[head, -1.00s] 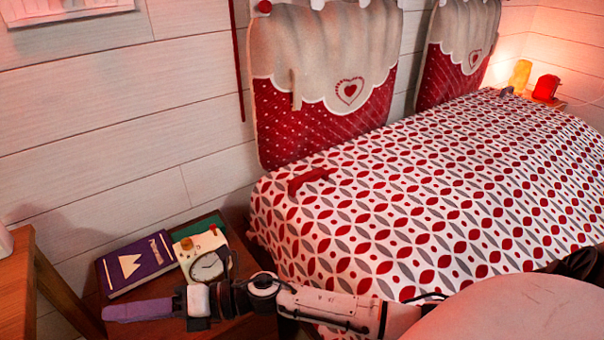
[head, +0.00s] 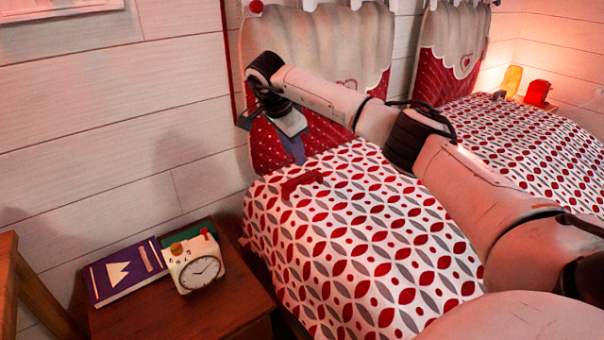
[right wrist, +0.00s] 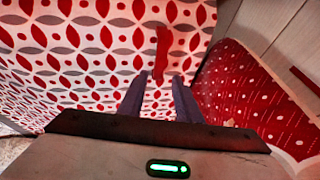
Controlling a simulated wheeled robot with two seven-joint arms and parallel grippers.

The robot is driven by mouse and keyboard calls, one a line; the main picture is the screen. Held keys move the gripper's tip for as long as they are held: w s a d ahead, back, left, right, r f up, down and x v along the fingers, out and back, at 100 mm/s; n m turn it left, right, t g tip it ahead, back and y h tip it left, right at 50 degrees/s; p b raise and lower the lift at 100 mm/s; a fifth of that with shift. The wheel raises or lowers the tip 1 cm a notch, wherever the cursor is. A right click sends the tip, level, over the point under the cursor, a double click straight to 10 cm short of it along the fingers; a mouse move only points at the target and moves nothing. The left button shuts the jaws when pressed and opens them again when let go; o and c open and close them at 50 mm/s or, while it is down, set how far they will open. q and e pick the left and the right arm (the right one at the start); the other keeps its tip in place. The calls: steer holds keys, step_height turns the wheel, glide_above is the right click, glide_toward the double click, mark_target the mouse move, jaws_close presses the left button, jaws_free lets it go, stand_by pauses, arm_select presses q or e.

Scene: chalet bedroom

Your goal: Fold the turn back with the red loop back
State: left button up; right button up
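The turn back is the red, white and grey patterned cover (head: 345,240), lying flat over the bed; it also fills much of the right wrist view (right wrist: 75,65). The red loop (head: 302,183) lies on it near its head-end left corner. My right gripper (head: 296,156) points down just behind the loop, near the headboard cushion. In the right wrist view, its two dark fingers stand apart with nothing between them (right wrist: 157,92). There the red loop (right wrist: 161,52) lies just beyond the fingertips, apart from them. My left gripper is not in view.
Red and beige headboard cushions (head: 318,40) hang behind the bed, close to my right gripper. A wooden nightstand (head: 180,310) holds a purple book (head: 125,270) and a clock (head: 198,268). Yellow and red objects (head: 536,92) stand at the far right.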

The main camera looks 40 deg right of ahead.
mark_target(304, 176)
steer(key=x, duration=0.5)
steer(key=b+x, duration=0.1)
steer(key=x, duration=0.4)
steer(key=shift+s+d, duration=0.1)
steer(key=shift+d, duration=0.15)
jaws_close()
